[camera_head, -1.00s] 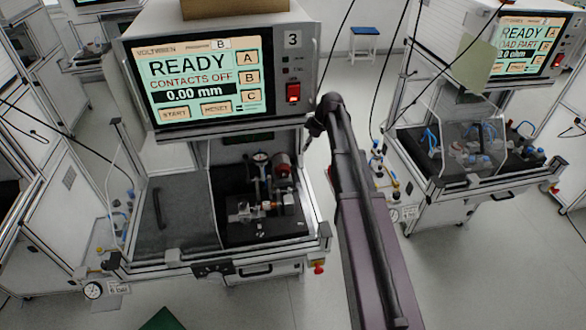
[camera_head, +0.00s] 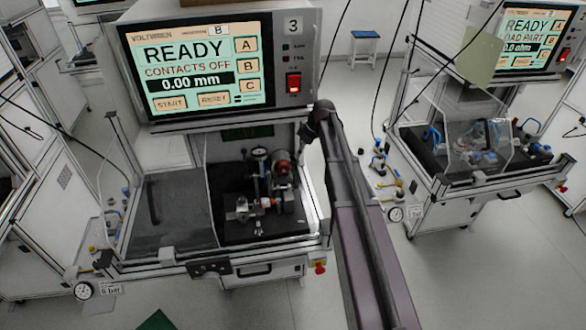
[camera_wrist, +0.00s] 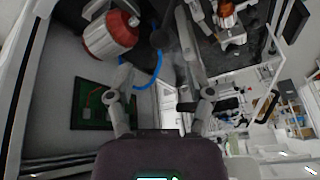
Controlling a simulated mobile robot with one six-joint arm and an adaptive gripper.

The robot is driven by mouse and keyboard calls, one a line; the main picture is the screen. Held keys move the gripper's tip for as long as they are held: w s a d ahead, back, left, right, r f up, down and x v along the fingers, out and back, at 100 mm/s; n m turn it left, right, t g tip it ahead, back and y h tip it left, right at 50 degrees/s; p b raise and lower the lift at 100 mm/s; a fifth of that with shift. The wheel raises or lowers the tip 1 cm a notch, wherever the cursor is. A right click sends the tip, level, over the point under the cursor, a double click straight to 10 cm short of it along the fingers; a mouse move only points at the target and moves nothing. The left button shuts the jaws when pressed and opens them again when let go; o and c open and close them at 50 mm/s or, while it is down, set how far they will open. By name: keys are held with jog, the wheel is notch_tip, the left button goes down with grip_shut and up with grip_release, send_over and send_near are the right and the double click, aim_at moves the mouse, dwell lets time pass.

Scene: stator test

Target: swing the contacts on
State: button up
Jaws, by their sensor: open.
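The test station's screen (camera_head: 195,65) reads READY, CONTACTS OFF and 0.00 mm. Below it, a dark fixture plate (camera_head: 265,230) carries a round dial gauge (camera_head: 260,153), a reddish cylindrical part (camera_head: 283,168) and a metal clamp mechanism with an orange piece (camera_head: 265,202). I cannot tell which piece is the contact lever. In the wrist view, the red-and-metal cylinder (camera_wrist: 112,35) is at upper left, and a metal mechanism with orange (camera_wrist: 232,20) is at the top right. My gripper (camera_wrist: 157,85) is open with nothing visible between its fingers. In the head view the gripper is not clearly visible.
A green circuit board (camera_wrist: 88,105) and a blue hose (camera_wrist: 150,75) show in the wrist view. A red switch (camera_head: 293,84) sits beside the screen. Another station (camera_head: 480,150) stands to the right.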

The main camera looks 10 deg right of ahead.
aim_at(293, 162)
jog(key=shift+b+x, duration=2.9)
jog(key=shift+x, duration=0.65)
grip_shut()
